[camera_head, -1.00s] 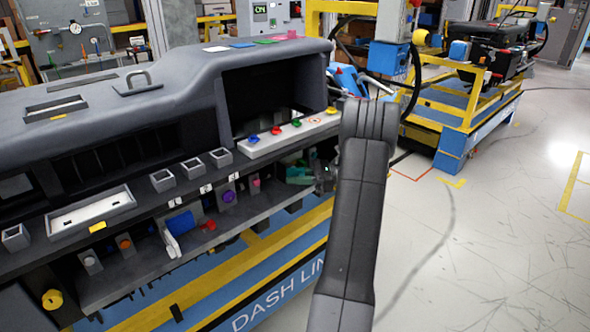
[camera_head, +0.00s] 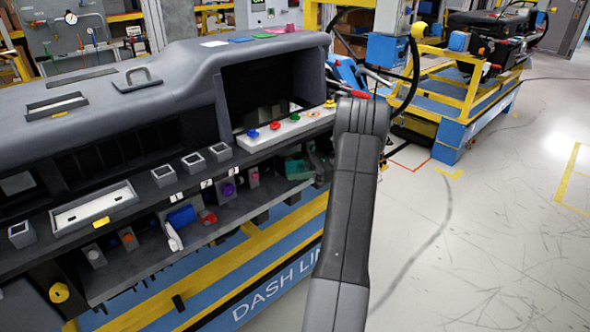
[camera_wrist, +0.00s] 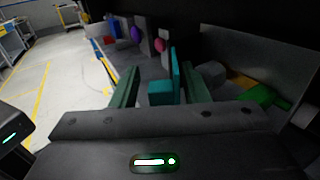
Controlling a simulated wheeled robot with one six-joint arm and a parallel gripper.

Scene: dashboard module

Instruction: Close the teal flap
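The teal flap (camera_wrist: 175,72) shows in the wrist view as a thin upright plate with a teal block (camera_wrist: 160,92) at its left foot. In the head view the teal part (camera_head: 294,169) is small, at the right end of the lower shelf under the dashboard. My gripper (camera_wrist: 160,84) is open in the wrist view, one finger on each side of the teal part. The right finger is close to the plate; I cannot tell whether they touch. In the head view my gripper (camera_head: 318,163) is partly hidden behind my arm, just right of the teal part.
The shelf (camera_head: 150,262) also holds a blue part with a white lever (camera_head: 174,234), a purple knob (camera_head: 228,189) and a pink knob (camera_head: 254,173). The dashboard (camera_head: 110,105) overhangs it. Grey panels stand close right of my gripper. Open floor (camera_head: 470,230) lies right.

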